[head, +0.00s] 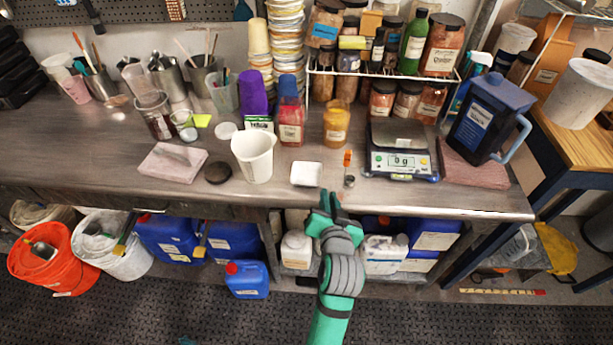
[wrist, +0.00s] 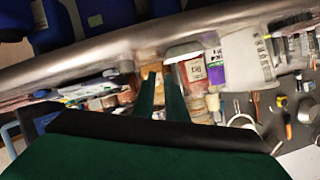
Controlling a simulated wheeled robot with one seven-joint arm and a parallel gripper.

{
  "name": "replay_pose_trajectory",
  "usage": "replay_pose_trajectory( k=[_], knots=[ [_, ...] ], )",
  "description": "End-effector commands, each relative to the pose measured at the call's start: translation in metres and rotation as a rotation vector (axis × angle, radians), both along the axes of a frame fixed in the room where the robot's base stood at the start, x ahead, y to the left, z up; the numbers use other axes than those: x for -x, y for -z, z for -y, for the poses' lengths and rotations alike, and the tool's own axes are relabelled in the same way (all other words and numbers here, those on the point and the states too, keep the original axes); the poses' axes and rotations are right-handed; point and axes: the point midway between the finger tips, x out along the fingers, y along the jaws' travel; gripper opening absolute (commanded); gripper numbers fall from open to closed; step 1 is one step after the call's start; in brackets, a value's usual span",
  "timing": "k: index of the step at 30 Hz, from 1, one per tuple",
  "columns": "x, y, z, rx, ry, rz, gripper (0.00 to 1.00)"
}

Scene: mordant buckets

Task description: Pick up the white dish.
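The white dish (head: 306,174), small and square-cornered, sits on the metal bench near its front edge. In the wrist view, which is upside down, the pale dish (wrist: 183,50) shows edge-on just beyond the fingertips. My gripper (head: 328,197) is at the bench's front edge, just below and right of the dish in the picture. In the wrist view my gripper's (wrist: 162,78) two green fingers stand apart with nothing between them. I see no contact with the dish.
A white beaker (head: 254,158) stands left of the dish, with a dark round lid (head: 218,173) beyond it. Right of the dish are a tiny metal weight (head: 349,181), an orange-topped vial (head: 347,158) and a digital scale (head: 402,162). Jars stand behind.

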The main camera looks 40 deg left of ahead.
Motion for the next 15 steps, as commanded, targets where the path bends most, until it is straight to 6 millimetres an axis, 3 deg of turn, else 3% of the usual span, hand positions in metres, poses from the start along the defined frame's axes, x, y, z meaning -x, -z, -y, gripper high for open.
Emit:
replay_pose_trajectory(
  k=[5, 15],
  knots=[
    [-0.007, -0.008, -0.013, 0.003, -0.026, -0.003, 0.12],
    [-0.039, 0.008, -0.04, 0.003, -0.026, -0.004, 0.12]
  ],
)
